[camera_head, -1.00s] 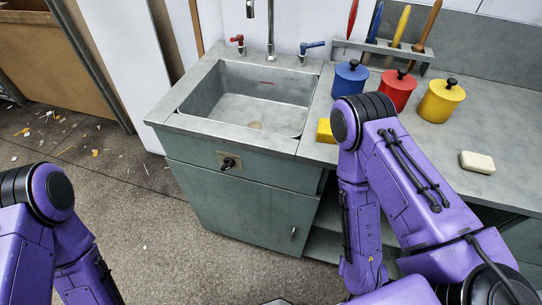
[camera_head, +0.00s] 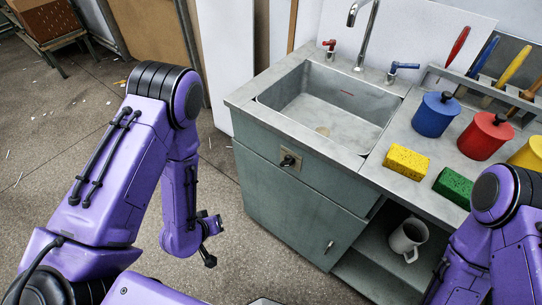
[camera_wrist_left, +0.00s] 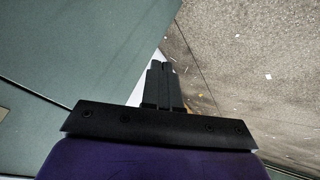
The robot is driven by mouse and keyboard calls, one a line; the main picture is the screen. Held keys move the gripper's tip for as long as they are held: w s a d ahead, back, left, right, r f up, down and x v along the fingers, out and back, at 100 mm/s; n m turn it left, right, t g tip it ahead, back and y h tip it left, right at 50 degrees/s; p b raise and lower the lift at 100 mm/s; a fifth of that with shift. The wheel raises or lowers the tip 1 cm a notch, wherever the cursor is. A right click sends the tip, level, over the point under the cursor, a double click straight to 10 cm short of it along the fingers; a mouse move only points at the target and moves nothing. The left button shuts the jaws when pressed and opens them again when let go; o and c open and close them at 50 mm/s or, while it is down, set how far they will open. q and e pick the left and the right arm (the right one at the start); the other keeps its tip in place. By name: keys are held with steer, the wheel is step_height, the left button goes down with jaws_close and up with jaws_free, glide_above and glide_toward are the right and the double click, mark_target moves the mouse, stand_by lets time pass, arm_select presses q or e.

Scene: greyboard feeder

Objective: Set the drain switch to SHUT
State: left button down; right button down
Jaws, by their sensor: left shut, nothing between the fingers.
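The drain switch (camera_head: 290,160) is a small black knob on a beige plate, on the upper front of the green-grey sink cabinet. Its exact setting is too small to read. My left gripper (camera_head: 214,227) is left of the cabinet and below the switch, apart from it. In the left wrist view, its black fingers (camera_wrist_left: 162,85) are together with nothing between them, with the cabinet front (camera_wrist_left: 70,50) at left and the floor at right. A beige patch at that view's left edge may be the switch plate. My right arm is at the right edge, its gripper out of view.
The sink (camera_head: 335,105) has red (camera_head: 330,48) and blue (camera_head: 400,70) taps. A yellow sponge (camera_head: 407,162), a green sponge (camera_head: 455,187) and lidded pots stand on the counter. A mug (camera_head: 408,238) is on the open shelf.

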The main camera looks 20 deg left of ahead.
arm_select(q)
steer(key=w+d+r+m+t+h+p, duration=0.1)
steer(key=w+r+h, duration=0.2)
steer(key=w+r, duration=0.3)
steer(key=w+d+r+m+t+h, duration=0.1)
steer(key=w+d+r+h, duration=0.1)
steer(key=w+r, duration=0.4)
step_height(320, 180, up, 12)
steer(key=m+g+h+p, duration=0.1)
steer(key=m+g+h, duration=0.1)
steer(key=m+h, duration=0.2)
steer(key=shift+a+r+h, duration=0.15)
steer(key=shift+h, duration=0.15)
